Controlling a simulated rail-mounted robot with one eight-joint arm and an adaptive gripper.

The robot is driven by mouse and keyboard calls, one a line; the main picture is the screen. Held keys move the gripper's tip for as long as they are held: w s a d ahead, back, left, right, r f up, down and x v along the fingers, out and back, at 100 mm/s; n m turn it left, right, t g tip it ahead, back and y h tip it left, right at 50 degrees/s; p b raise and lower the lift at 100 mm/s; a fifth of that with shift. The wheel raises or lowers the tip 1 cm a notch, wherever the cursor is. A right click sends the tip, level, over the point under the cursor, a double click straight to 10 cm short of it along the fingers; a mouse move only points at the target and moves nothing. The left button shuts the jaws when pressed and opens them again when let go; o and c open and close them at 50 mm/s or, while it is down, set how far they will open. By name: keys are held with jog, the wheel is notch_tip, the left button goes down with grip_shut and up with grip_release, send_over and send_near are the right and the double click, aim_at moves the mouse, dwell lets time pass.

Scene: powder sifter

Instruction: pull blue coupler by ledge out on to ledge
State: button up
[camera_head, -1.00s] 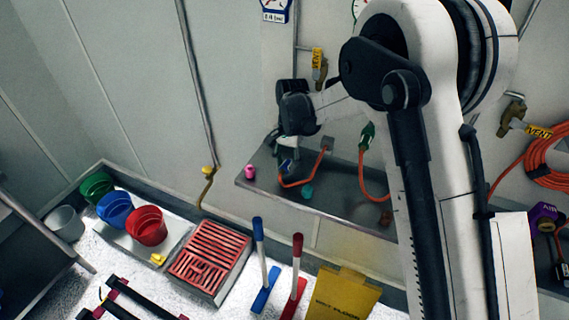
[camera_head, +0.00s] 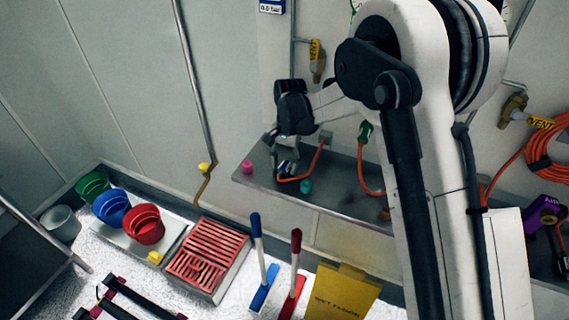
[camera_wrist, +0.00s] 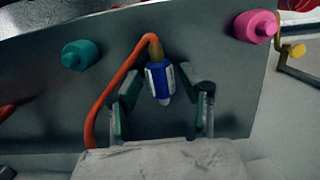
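The blue coupler (camera_wrist: 159,82), with a white band and a brass end joined to an orange hose (camera_wrist: 117,82), lies over the grey ledge (camera_wrist: 215,75) in the wrist view. My gripper (camera_wrist: 160,77) is open, with one green-and-grey finger on each side of the coupler. Dark gaps show between the fingers and the coupler, so it is not gripped. In the head view my gripper (camera_head: 287,157) is low at the left part of the ledge (camera_head: 335,192), and the coupler (camera_head: 287,168) is partly hidden by it.
A pink fitting (camera_head: 247,166) and a teal fitting (camera_head: 305,186) are on the ledge near my gripper. A green coupler (camera_head: 365,132) on another orange hose is to the right. Below are buckets, a red grate (camera_head: 207,254), brushes and a yellow sign (camera_head: 342,294).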

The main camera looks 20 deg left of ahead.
notch_tip(320, 180, up, 12)
jog(key=w, duration=0.1)
jog(key=shift+w, duration=0.4)
dwell(0.3)
dwell(0.5)
